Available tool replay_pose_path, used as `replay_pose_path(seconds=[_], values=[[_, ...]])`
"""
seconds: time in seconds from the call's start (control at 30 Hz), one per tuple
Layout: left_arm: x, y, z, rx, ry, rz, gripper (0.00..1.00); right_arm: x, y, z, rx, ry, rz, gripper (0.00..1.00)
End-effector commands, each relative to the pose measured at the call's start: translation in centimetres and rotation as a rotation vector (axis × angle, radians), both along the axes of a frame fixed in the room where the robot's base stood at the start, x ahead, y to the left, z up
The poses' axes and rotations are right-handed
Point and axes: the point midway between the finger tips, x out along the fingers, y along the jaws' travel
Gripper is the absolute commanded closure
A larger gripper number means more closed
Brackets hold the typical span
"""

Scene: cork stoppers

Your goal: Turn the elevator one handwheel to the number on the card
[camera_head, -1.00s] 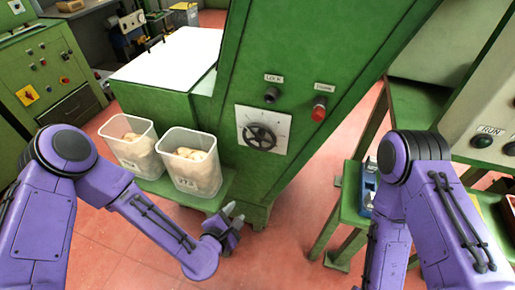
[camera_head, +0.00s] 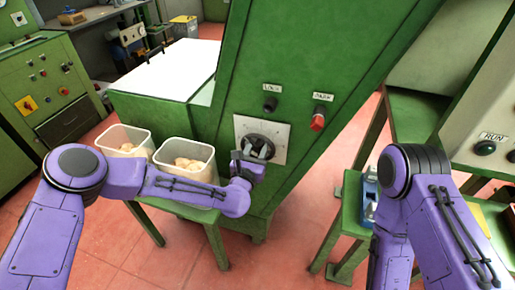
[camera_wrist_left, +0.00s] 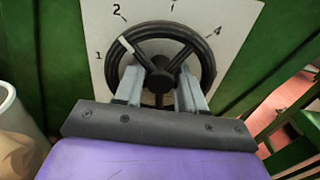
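The black handwheel (camera_head: 258,139) sits on a white dial plate (camera_head: 282,142) on the green machine's front. In the left wrist view the handwheel (camera_wrist_left: 207,55) shows spokes, a hub and a white rim mark between 1 and 2, nearer 2. The plate (camera_wrist_left: 240,25) also shows a 4; another numeral is cut off at the top. My left gripper (camera_head: 257,150) is at the wheel; in the wrist view its fingers (camera_wrist_left: 160,76) are apart, on either side of the hub and lower spoke, with gaps visible. Contact is unclear. My right gripper is out of view. I cannot make out a number card.
A black knob (camera_head: 270,104) and a red knob (camera_head: 318,122) sit above the dial. Two bins of corks, a left bin (camera_head: 107,136) and a right bin (camera_head: 209,172), stand on a green shelf close to my left forearm. A green stand (camera_head: 350,215) is at right.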

Motion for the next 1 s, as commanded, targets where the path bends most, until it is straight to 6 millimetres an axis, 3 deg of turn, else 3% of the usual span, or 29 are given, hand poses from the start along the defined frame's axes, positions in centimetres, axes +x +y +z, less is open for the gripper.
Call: replay_pose_path(seconds=[0.17,0.27,0.3,0.67,1.0], values=[[0.0,0.0,0.0,0.0,0.001,0.0,0.64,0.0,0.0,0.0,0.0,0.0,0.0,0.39],[0.0,0.0,-0.1,0.001,0.001,0.0,0.96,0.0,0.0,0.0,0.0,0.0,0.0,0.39],[0.0,0.0,-0.1,0.001,0.001,0.0,1.0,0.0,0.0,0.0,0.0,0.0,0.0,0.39],[0.0,0.0,-0.2,0.047,-0.014,0.0,1.0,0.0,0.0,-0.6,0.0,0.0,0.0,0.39],[-0.1,0.0,-0.3,0.276,-0.091,-0.002,1.0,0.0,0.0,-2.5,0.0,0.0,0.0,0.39]])
